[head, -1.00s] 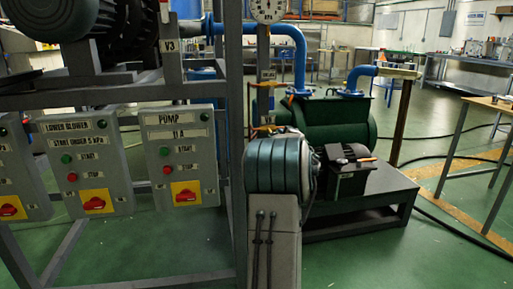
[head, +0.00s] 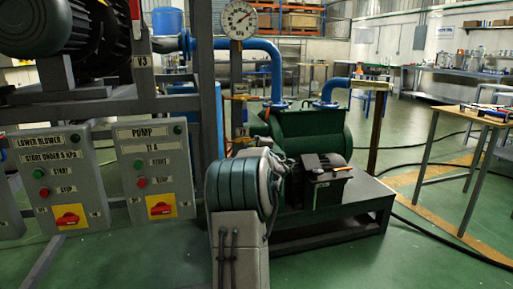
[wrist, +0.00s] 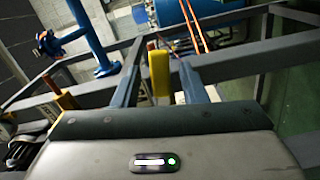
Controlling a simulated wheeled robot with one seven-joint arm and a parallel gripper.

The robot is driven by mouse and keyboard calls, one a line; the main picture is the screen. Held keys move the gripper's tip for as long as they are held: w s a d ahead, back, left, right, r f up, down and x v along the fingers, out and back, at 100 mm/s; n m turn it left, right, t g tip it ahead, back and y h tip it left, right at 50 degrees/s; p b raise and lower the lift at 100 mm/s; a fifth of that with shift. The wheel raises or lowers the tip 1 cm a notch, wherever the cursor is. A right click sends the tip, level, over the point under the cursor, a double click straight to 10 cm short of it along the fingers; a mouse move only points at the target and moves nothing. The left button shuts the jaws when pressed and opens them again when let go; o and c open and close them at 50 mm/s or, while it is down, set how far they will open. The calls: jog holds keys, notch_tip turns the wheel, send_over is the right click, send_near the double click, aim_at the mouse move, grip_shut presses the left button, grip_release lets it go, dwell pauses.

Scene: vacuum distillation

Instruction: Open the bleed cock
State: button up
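In the wrist view a yellow handle-like piece (wrist: 159,73) with a small red top stands between the fingers of my gripper (wrist: 161,77). The fingers are apart, with visible gaps beside the yellow piece. I cannot tell whether this piece is the bleed cock. In the head view a small orange-yellow fitting (head: 240,97) sits on the post below the round dial gauge (head: 239,20). My own arm (head: 240,190) fills the lower middle and hides my gripper and whatever lies behind it.
Left are the pump control box (head: 155,170) and the lower blower box (head: 57,178) on a grey frame. Behind my arm is a green pump (head: 312,132) with blue pipes (head: 262,45) on a dark plinth. A wooden-topped table (head: 475,117) stands right. Green floor is open between.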

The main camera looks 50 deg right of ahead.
jog(key=shift+w+a, duration=0.1)
jog(key=shift+a, duration=0.05)
jog(key=p+v, duration=0.2)
jog(key=v, duration=1.1)
jog(key=shift+s+p, duration=0.35)
jog(key=shift+s, duration=0.05)
jog(key=shift+a, duration=0.1)
jog(key=w+a+r+m+g+y+p, duration=0.2)
jog(key=a+r+m+g+p, duration=0.15)
jog(key=a+r+p, duration=0.6)
jog(key=w+a+r+m+g+y+p, duration=0.3)
jog(key=a+r+p, duration=0.4)
jog(key=a+p, duration=0.6)
jog(key=s+a+r+m+g+y+p, duration=0.1)
jog(key=s+a+r+p, duration=0.4)
jog(key=a, duration=0.8)
jog(key=s+a+r+m+g+y+p, duration=0.1)
jog(key=s+a+r+g+y+p, duration=0.3)
jog(key=s+a+p, duration=0.6)
jog(key=s+a+r, duration=0.1)
jog(key=s+a, duration=0.3)
jog(key=shift+m, duration=0.35)
